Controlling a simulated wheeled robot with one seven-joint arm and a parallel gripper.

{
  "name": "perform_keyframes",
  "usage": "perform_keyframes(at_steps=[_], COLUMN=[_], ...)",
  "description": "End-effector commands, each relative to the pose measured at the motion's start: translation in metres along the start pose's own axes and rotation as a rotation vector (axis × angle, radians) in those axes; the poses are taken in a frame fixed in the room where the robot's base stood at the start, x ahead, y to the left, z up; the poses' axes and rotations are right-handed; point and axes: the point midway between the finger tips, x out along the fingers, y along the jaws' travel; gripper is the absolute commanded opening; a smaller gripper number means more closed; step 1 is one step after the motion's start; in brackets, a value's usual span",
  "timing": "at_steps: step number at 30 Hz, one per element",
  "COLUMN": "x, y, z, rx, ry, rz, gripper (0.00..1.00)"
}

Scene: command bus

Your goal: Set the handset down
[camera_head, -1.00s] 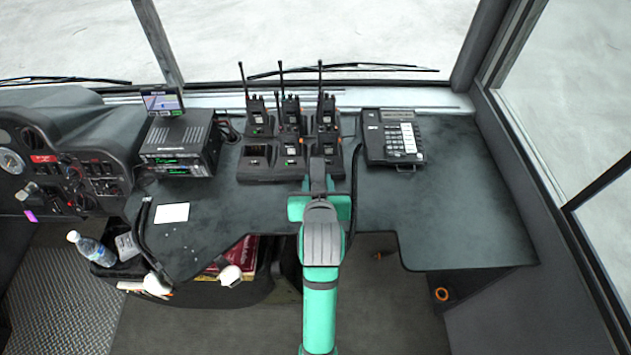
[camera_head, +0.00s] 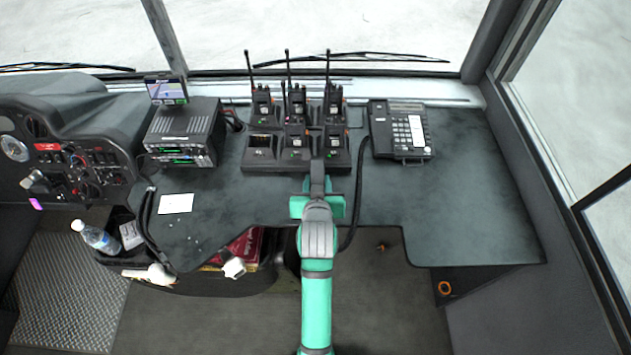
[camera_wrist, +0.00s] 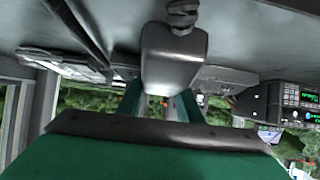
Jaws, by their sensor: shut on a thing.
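My gripper (camera_head: 317,206) is shut on a dark grey handset (camera_head: 317,179). The handset shows larger in the wrist view (camera_wrist: 173,62), between my green fingers, with a coiled cord (camera_wrist: 183,12) at its end. In the head view my arm hides much of it. It is held over the front part of the desk, in front of the radio charger; its height above the desk is hard to tell. The black desk phone (camera_head: 411,130), with a keypad and a white label, sits on the desk to the right and behind my gripper.
A charger rack (camera_head: 272,167) with several walkie-talkies and upright antennas stands just behind the handset. A radio unit (camera_head: 181,135) with a small screen and a white card (camera_head: 176,203) are at left. A black cord (camera_head: 357,195) hangs right of my gripper. The right desk (camera_head: 465,205) is clear.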

Motion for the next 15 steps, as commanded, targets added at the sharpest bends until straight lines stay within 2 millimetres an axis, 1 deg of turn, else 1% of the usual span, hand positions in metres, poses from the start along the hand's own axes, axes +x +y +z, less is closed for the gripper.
perform_keyframes(at_steps=[9,10,11,12,15], x=[0.0032,0.0035,0.0034,0.0033,0.0033], y=[-0.0013,-0.0018,-0.0023,-0.0030,-0.0043], z=[0.0054,0.0059,0.0056,0.0056,0.0056], rx=[-0.001,-0.001,-0.002,-0.002,-0.003], ry=[0.001,0.001,0.001,0.001,0.001], rz=[-0.002,-0.003,-0.003,-0.004,-0.006], gripper=[0.06,0.35,0.42,0.51,0.51])
